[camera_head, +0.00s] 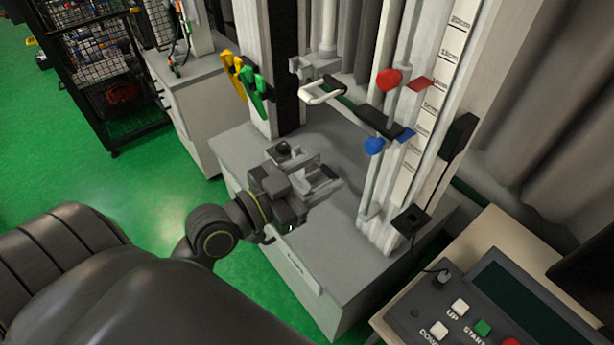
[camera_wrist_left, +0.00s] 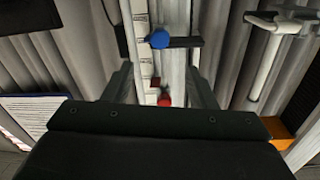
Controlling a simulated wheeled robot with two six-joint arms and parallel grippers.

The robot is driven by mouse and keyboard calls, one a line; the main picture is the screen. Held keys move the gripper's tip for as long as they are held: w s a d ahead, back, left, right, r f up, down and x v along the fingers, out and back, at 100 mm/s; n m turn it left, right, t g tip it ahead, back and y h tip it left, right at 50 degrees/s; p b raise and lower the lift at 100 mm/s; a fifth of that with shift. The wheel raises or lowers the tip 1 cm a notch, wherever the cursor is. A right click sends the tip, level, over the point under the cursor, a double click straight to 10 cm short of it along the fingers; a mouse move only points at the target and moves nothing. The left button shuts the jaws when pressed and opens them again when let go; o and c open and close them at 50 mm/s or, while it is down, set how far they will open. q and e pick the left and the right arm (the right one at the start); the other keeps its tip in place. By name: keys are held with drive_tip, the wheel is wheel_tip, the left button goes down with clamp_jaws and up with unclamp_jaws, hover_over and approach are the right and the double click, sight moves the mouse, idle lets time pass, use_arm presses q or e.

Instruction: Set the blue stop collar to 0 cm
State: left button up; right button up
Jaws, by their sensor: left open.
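The blue stop collar (camera_head: 374,146) sits on a thin vertical rod of the tower. Its dark blue pointer (camera_head: 405,134) reaches right toward the white scale strip (camera_head: 428,118). The labels beside the pointer are too small to read surely. The red collar (camera_head: 388,79) is higher on the same rod. In the left wrist view the blue knob (camera_wrist_left: 161,39) is near the top and the red one (camera_wrist_left: 164,102) shows between the fingers. My left gripper (camera_head: 328,183) is open and empty, left of and below the blue collar, apart from it. My right gripper is not in view.
A carriage with a white handle (camera_head: 322,92) and a dark arm stands left of the rod. Green (camera_head: 257,88) and yellow clamps hang on the left post. A control panel (camera_head: 480,310) with buttons is at lower right. A dark box (camera_head: 458,135) is right of the scale.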

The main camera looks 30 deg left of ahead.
use_arm(q)
drive_tip(key=shift+p+v, duration=0.35)
drive_tip(key=shift+v, duration=0.6)
drive_tip(key=w+a+f+n+g+y, duration=0.1)
drive_tip(key=w+a+f+n+y, duration=0.15)
drive_tip(key=f, duration=0.75)
drive_tip(key=w+a+f+n+g+y, duration=0.15)
drive_tip(key=a+f, duration=0.25)
drive_tip(key=f, duration=0.5)
drive_tip(key=s+a+f+n+g+y, duration=0.1)
drive_tip(key=s+a+f+g, duration=0.1)
drive_tip(key=f, duration=0.8)
drive_tip(key=s+a+f+n+g+y, duration=0.1)
drive_tip(key=s+a+f+g+y, duration=0.15)
drive_tip(key=f, duration=0.65)
drive_tip(key=s+f+g, duration=0.4)
drive_tip(key=s+f, duration=0.9)
drive_tip(key=f, duration=0.2)
drive_tip(key=s+f+g, duration=0.2)
drive_tip(key=s+f, duration=0.2)
drive_tip(key=s, duration=0.4)
drive_tip(key=s+d+f+n+g, duration=0.1)
drive_tip(key=s+f+g, duration=0.1)
drive_tip(key=s+f, duration=0.3)
drive_tip(key=s, duration=0.3)
drive_tip(key=shift+s+d+b, duration=0.15)
drive_tip(key=shift+d+b, duration=0.1)
drive_tip(key=shift+b, duration=0.1)
drive_tip(key=shift+y, duration=0.25)
